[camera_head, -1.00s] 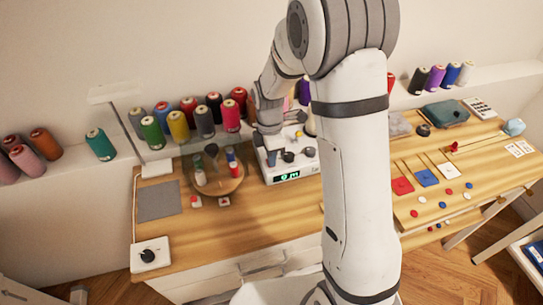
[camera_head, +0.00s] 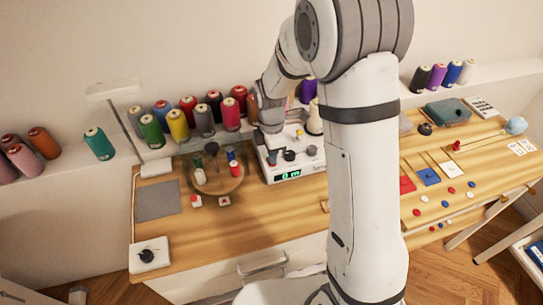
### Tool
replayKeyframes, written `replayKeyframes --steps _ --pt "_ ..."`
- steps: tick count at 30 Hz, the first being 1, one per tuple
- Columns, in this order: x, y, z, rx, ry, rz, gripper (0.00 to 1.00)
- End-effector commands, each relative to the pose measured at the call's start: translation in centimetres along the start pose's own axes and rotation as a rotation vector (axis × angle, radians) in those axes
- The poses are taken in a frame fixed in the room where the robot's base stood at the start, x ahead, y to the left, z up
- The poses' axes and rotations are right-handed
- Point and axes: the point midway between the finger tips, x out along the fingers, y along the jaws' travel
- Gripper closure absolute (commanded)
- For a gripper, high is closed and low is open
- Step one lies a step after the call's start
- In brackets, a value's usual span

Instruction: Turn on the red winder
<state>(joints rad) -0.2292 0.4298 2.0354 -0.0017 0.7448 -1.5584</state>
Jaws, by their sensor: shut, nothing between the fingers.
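A white machine with a green digital display (camera_head: 292,170) and dark knobs on top stands at the back middle of the wooden table; it looks like a winder. I cannot tell which part of it, if any, is the red winder. My gripper (camera_head: 271,154) is shut and empty, pointing down at the left front of this machine. I cannot tell whether its fingertips touch it. A small white block with a red top (camera_head: 196,201) and another small block (camera_head: 224,201) lie on the table to the left. My arm hides what lies right of the machine.
Thread cones (camera_head: 178,127) line the back ledge. A white box with a black knob (camera_head: 149,254) is at the front left. Red and blue squares (camera_head: 428,177) lie at right. The table's front middle is clear.

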Motion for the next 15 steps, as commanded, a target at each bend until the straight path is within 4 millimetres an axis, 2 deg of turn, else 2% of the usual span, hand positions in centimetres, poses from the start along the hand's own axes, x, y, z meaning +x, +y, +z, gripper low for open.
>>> replayKeyframes --steps 4,15 --pt "-0.13 0.6 -0.1 -0.001 0.0 0.001 1.0" --pt "-0.67 0.64 -0.23 -0.003 0.001 0.003 1.0"
